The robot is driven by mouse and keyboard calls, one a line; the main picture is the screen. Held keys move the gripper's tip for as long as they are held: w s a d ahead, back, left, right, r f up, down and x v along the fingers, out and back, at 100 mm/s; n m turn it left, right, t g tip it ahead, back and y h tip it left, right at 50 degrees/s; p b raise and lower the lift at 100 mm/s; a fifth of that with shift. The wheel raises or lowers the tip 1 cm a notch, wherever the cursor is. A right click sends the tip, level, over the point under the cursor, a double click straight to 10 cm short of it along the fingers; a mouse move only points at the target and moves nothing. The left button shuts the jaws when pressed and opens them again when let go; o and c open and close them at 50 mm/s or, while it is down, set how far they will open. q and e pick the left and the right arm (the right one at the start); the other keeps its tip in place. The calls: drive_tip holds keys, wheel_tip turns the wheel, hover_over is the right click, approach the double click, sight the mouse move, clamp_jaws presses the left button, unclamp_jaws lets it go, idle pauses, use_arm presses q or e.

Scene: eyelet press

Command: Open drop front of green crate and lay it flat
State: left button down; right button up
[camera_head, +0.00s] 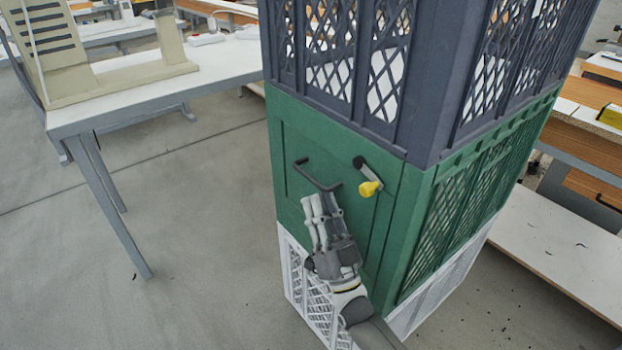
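The green crate (408,200) is the middle one of a stack of three. Its drop front (294,194) is upright, flush in the crate's front face. A dark bar handle (316,177) is fixed near the top of the panel. My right gripper (322,198) is in front of the panel, fingertips just below the handle. I cannot tell whether they touch it or how far apart the fingers are. My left gripper is out of view.
A dark blue-grey lattice crate (431,80) sits on top of the green one, and a white crate (290,268) is below it. A light table (170,85) stands at the left and wooden benches (580,145) at the right. The floor left of the stack is clear.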

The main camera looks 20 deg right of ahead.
sight(311, 177)
drive_tip(key=shift+h, duration=0.3)
drive_tip(key=x, duration=0.6)
drive_tip(key=shift+c, duration=0.3)
clamp_jaws()
